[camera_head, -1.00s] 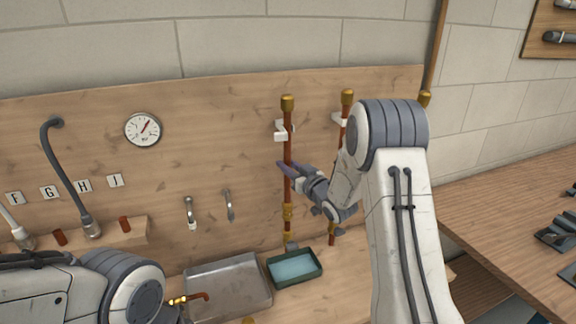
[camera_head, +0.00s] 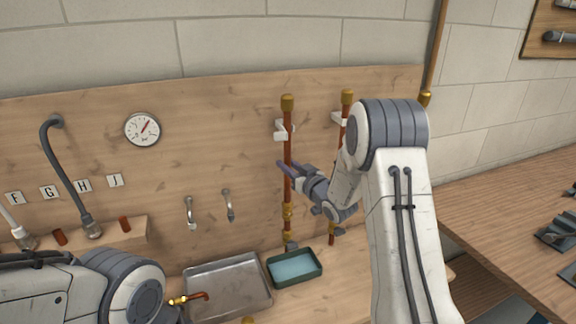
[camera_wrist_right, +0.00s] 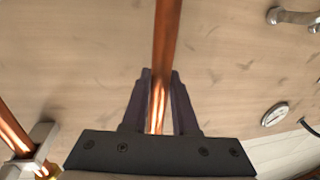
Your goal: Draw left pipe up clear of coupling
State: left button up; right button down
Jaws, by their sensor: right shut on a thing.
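The left pipe (camera_head: 287,150) is an upright copper tube with a brass cap on top, in front of the wooden board. Its lower end meets the brass coupling (camera_head: 288,211); I see no gap between them. A dark valve-like fitting (camera_head: 291,245) is below. My right gripper (camera_head: 285,167) is shut on the pipe about midway between cap and coupling. In the right wrist view the pipe (camera_wrist_right: 166,45) runs between the two dark fingers (camera_wrist_right: 158,100). My left arm shows at the lower left; its fingers are not visible.
A second copper pipe (camera_head: 344,128) stands just right, partly behind my right arm. A white bracket (camera_head: 282,131) is at the left pipe. A metal tray (camera_head: 228,286) and a green tray (camera_head: 295,267) sit below. A copper elbow (camera_head: 192,298) shows by the metal tray.

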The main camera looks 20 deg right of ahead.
dwell(0.4)
notch_tip(320, 180, up, 6)
jog(key=shift+f+p, duration=0.1)
jog(key=shift+p, duration=0.35)
jog(key=c, duration=0.7)
grip_release()
jog(key=shift+f, duration=0.1)
jog(key=shift+s, duration=0.25)
jog(key=b, duration=0.4)
send_near(289, 149)
jog(key=shift+w, duration=0.3)
